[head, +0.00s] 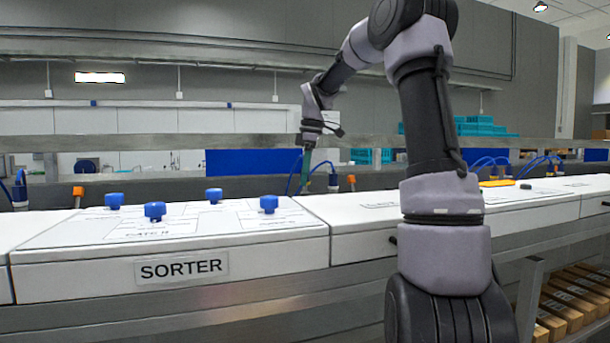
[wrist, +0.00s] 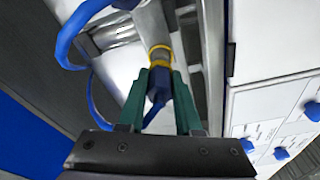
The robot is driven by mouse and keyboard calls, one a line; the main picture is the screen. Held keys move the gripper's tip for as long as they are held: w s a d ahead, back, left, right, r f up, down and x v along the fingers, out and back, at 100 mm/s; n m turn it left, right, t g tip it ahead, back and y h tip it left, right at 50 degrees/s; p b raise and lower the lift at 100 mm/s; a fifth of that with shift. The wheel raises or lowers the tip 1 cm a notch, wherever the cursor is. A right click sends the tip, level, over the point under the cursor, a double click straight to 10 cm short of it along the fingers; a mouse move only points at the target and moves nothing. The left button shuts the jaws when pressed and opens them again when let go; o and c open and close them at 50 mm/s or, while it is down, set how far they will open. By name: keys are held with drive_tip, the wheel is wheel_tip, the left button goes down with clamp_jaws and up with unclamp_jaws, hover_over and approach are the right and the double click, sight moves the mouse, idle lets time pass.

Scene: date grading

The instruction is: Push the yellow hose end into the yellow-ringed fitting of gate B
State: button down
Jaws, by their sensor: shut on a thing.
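My gripper (wrist: 161,76) has green fingers shut on the dark blue body of the hose end (wrist: 159,88) in the wrist view. The yellow-ringed fitting (wrist: 160,50) is just beyond the fingertips, close to the hose end's front and roughly in line with it. I cannot tell whether the tip touches or is inside the ring, as the fingers and body cover the front. In the head view my gripper (head: 306,160) points down behind the white counter, with blue hose (head: 293,184) beside it; the hose end and ring are too small to make out there.
The white sorter panel (head: 60,246) with several blue knobs (head: 155,210) is left of my gripper in the head view. An orange-topped fitting (head: 351,181) stands close to its right. A loose blue hose loop (wrist: 66,42) hangs at the left in the wrist view.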

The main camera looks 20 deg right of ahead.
drive_tip(key=shift+f, duration=0.85)
idle(0.4)
drive_tip(key=c, duration=1.4)
unclamp_jaws()
drive_tip(key=o, duration=1.2)
drive_tip(key=shift+r, duration=5.05)
